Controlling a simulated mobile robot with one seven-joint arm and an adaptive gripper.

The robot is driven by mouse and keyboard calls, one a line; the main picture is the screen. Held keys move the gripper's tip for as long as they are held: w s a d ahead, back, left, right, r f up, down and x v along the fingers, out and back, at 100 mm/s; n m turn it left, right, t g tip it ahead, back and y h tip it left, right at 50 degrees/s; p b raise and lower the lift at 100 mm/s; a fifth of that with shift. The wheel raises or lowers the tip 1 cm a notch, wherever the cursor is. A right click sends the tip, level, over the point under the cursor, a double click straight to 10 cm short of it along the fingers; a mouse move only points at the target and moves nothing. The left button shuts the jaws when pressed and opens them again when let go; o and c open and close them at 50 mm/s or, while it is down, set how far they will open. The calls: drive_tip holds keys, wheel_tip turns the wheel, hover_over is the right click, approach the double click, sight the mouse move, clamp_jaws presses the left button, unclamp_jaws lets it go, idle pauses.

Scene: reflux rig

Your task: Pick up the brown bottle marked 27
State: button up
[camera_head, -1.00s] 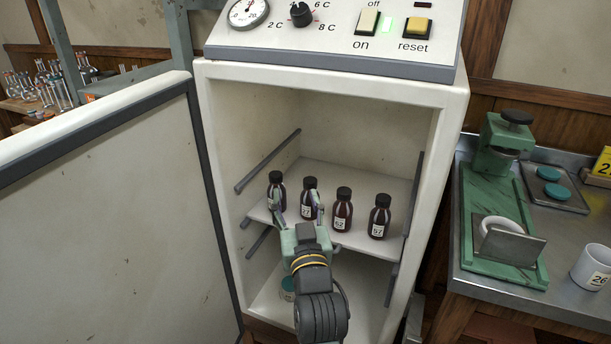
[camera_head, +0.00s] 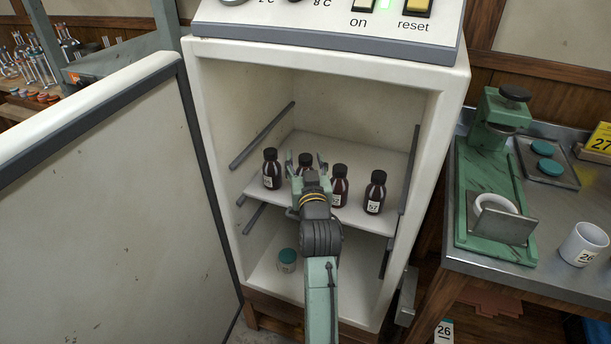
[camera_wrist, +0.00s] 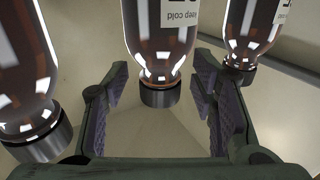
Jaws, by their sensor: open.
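Several brown bottles with black caps stand upright in a row on the refrigerator's upper shelf (camera_head: 345,218). My gripper (camera_head: 306,162) is open, with its fingers on either side of the second bottle from the left (camera_head: 305,159). Its label is hidden in the head view, and I cannot read a 27 on any bottle. In the wrist view, which appears upside down, a bottle (camera_wrist: 160,45) lies ahead between the open fingers (camera_wrist: 160,88); its label shows "keep cold", its number cut off. The rightmost bottle (camera_head: 375,192) reads 57. The leftmost bottle (camera_head: 271,169) has an unreadable label.
Another bottle (camera_head: 339,186) stands close right of my gripper. The refrigerator door (camera_head: 90,210) is open at left. A teal-lidded jar (camera_head: 287,260) sits on the lower level. A bench at right holds a green press (camera_head: 485,190) and a white mug (camera_head: 584,244).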

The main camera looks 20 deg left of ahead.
drive_tip(key=shift+w, duration=0.15)
clamp_jaws()
idle(0.6)
